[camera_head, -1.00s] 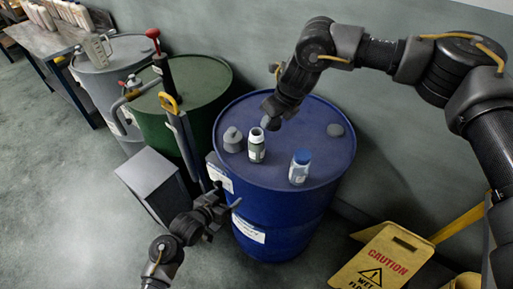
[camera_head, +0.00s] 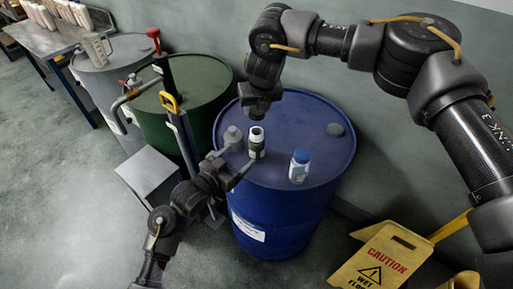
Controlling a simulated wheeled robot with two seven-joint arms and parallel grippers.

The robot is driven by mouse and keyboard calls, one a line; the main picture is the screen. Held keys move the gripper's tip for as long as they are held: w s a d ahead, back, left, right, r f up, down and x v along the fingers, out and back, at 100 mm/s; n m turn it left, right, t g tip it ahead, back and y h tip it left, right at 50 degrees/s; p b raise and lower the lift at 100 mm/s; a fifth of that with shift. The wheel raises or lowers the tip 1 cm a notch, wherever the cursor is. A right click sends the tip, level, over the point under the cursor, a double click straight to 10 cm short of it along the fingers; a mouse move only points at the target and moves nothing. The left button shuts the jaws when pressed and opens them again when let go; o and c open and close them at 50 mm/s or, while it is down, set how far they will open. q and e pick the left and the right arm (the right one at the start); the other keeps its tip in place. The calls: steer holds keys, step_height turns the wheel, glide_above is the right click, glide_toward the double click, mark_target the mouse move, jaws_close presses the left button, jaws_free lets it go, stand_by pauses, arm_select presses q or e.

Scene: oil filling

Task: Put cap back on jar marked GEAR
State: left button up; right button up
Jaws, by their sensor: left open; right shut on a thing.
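An open jar (camera_head: 257,143) with a pale neck and a dark body stands upright on the blue drum (camera_head: 322,108); its label is too small to read. A second jar (camera_head: 300,166) with a blue cap stands to its right. My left gripper (camera_head: 246,156) is open, coming in from the left with its fingers beside the open jar; I cannot tell whether they touch it. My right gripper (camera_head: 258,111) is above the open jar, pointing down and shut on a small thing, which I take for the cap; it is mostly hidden.
A grey fitting (camera_head: 233,134) rises from the drum top left of the open jar, and a flat plug (camera_head: 335,130) sits at the right. A green drum (camera_head: 206,78) with a hand pump stands left. A yellow caution sign (camera_head: 383,262) is at lower right.

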mark_target(251, 146)
arm_select(q)
steer(key=x, duration=1.1)
steer(key=shift+s, duration=0.1)
steer(key=c, duration=1.5)
arm_select(e)
steer(key=shift+f, duration=2.5)
steer(key=shift+f, duration=0.9)
steer(key=shift+f, duration=0.55)
